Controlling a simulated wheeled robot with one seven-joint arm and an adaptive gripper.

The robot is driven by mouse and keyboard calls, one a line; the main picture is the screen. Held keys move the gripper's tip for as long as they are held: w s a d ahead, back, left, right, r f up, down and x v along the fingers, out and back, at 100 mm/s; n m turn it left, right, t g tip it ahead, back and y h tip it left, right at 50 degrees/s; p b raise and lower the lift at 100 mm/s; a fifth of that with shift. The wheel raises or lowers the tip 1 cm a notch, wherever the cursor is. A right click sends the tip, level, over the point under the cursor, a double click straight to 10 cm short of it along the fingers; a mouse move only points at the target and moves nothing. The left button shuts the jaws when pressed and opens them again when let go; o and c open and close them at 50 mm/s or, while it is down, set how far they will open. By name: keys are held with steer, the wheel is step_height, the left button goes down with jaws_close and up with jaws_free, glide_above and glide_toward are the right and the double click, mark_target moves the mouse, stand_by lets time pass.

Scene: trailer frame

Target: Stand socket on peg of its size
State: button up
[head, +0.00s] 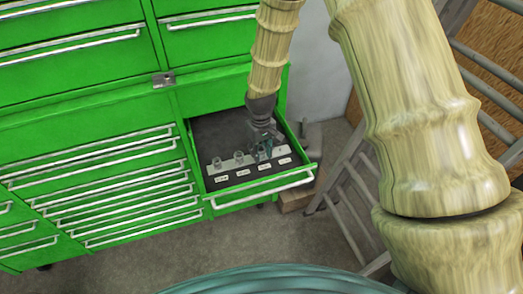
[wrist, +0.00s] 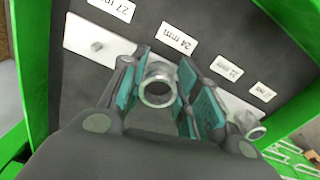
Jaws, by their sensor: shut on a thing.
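My gripper (wrist: 160,95) is shut on a silver socket (wrist: 158,84), one finger on each side. The socket's ring-shaped top faces the wrist camera. It stands at the pale peg rail (wrist: 85,38), by the "24 mm" label (wrist: 179,40); whether it is seated on a peg or just above one cannot be told. A bare peg (wrist: 97,46) shows by the "27 mm" label (wrist: 115,7). In the head view, my gripper (head: 263,150) is low inside the open drawer, over the rail. Two other sockets (head: 217,162) (head: 239,157) stand on the rail to its left.
The green drawer (head: 262,194) is pulled out of a green tool cabinet (head: 80,120); its walls surround the gripper. A metal ladder (head: 355,185) stands to the right of the drawer. The dark drawer floor (head: 215,130) behind the rail is clear.

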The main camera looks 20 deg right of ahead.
mark_target(261, 150)
steer(key=shift+f, duration=0.2)
steer(key=o, duration=1.2)
steer(key=shift+r, duration=0.1)
steer(key=shift+c, duration=0.2)
step_height(261, 150, up, 12)
steer(key=b, duration=0.4)
steer(key=shift+r, duration=0.15)
